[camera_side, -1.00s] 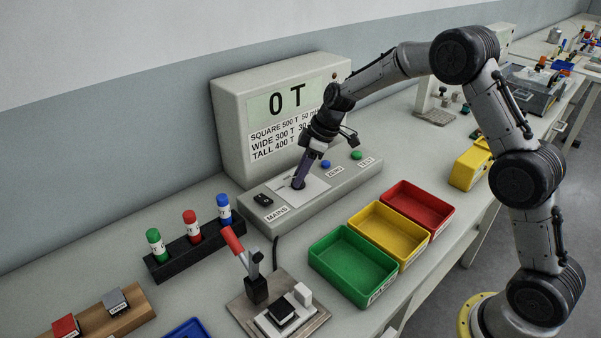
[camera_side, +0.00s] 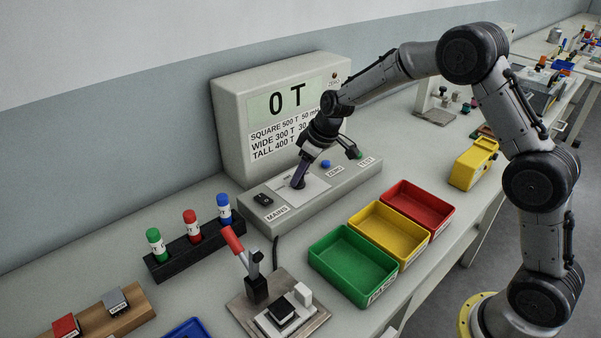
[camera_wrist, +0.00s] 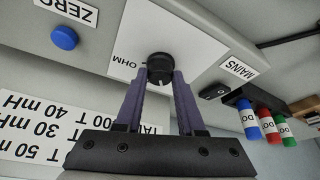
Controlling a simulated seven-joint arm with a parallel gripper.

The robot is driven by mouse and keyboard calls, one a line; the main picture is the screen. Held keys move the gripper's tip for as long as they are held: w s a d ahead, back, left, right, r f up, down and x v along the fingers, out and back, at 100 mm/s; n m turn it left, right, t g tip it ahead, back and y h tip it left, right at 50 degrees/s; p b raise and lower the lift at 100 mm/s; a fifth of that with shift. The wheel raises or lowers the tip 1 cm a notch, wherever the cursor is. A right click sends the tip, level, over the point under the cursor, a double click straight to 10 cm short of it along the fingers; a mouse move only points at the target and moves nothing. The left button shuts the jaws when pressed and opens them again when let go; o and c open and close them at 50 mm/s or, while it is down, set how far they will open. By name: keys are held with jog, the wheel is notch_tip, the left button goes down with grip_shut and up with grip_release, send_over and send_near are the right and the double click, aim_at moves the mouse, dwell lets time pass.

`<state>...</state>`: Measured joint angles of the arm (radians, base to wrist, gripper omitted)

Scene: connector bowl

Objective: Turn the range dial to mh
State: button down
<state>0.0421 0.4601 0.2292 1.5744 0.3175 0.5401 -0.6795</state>
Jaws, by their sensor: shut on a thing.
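The range dial (camera_wrist: 160,66) is a small black round knob on a white plate (camera_wrist: 190,40) of the instrument's sloping base. In the wrist view, the two purple fingers of my gripper (camera_wrist: 160,76) are shut on the dial, one on each side. A label reading "OHM" shows beside the dial on the plate. I cannot clearly read where the dial points, and other dial labels are hidden or not readable. In the side view, my gripper (camera_side: 298,184) reaches down to the white plate (camera_side: 316,187) and hides most of the dial.
The instrument's display (camera_side: 287,100) reads "0 T". A black MAINS switch (camera_side: 263,200) is left of the plate; a blue ZERO button (camera_side: 326,164) and green TEST button (camera_side: 358,154) are right. Green (camera_side: 352,286), yellow and red trays stand in front. A red-handled lever (camera_side: 233,240) stands front left.

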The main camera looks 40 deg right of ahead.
jog(key=m+h, duration=0.1)
jog(key=m, duration=0.2)
jog(key=shift+a, duration=0.15)
jog(key=shift+m+h, duration=0.9)
jog(key=shift+m, duration=1.1)
jog(key=c, duration=0.5)
grip_release()
jog(key=shift+r, duration=0.1)
jog(key=v, duration=1.3)
jog(key=shift+s+a+r, duration=0.2)
jog(key=shift+r, duration=0.1)
